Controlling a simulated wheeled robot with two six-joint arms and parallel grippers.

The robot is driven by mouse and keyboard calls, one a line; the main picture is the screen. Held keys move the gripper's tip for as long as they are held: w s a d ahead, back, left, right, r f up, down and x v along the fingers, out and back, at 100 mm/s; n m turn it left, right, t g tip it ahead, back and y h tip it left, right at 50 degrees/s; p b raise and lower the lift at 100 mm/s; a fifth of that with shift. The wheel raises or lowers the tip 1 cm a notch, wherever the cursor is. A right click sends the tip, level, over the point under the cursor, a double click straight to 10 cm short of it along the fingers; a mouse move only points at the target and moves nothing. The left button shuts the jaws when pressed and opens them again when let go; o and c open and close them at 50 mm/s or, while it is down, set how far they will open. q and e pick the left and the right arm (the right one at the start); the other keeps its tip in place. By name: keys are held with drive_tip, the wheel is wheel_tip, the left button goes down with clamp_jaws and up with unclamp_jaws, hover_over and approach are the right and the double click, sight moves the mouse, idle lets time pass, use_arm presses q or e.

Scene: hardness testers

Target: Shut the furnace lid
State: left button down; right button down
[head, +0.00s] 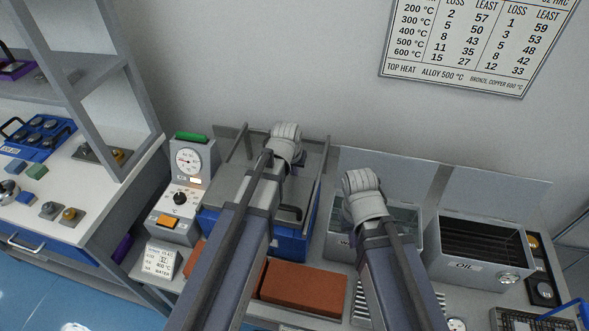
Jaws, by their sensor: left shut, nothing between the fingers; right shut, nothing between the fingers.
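The furnace (291,243) is a blue box with a grey top, left of centre in the head view. Its grey lid (228,181) appears to lie flat over the blue body, with a dark bar handle (291,212) near the front edge. My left forearm hides much of the lid, so I cannot tell whether it is fully seated. My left gripper (287,142) is over the rear part of the furnace, shut and empty; its fingertips are mostly hidden. My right gripper (361,187) is shut and empty above the water tank, right of the furnace.
A control box (186,187) with a dial stands left of the furnace. The water tank (402,221) and oil tank (467,270) are on the right, with upright panels behind. Red-brown bricks (301,288) lie in front. A shelved bench (90,180) is at far left.

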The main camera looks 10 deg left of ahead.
use_arm(q)
drive_tip(key=shift+s, duration=0.3)
drive_tip(key=w, duration=0.5)
drive_tip(key=p+v, duration=0.9)
drive_tip(key=v, duration=0.1)
drive_tip(key=shift+s+d, duration=0.15)
drive_tip(key=shift+m+g, duration=0.7)
drive_tip(key=shift+g, duration=0.2)
drive_tip(key=s+d, duration=0.1)
drive_tip(key=s, duration=0.2)
drive_tip(key=s+d, duration=0.2)
drive_tip(key=s+d+f, duration=0.1)
drive_tip(key=s+d, duration=0.1)
drive_tip(key=s, duration=0.1)
drive_tip(key=shift+s, duration=0.35)
drive_tip(key=s+d+m+g+y, duration=0.1)
drive_tip(key=s+d+m+g, duration=0.1)
drive_tip(key=s, duration=0.9)
drive_tip(key=shift+s+d+g+y, duration=0.25)
drive_tip(key=shift+d+g+y, duration=0.05)
drive_tip(key=shift+d, duration=0.35)
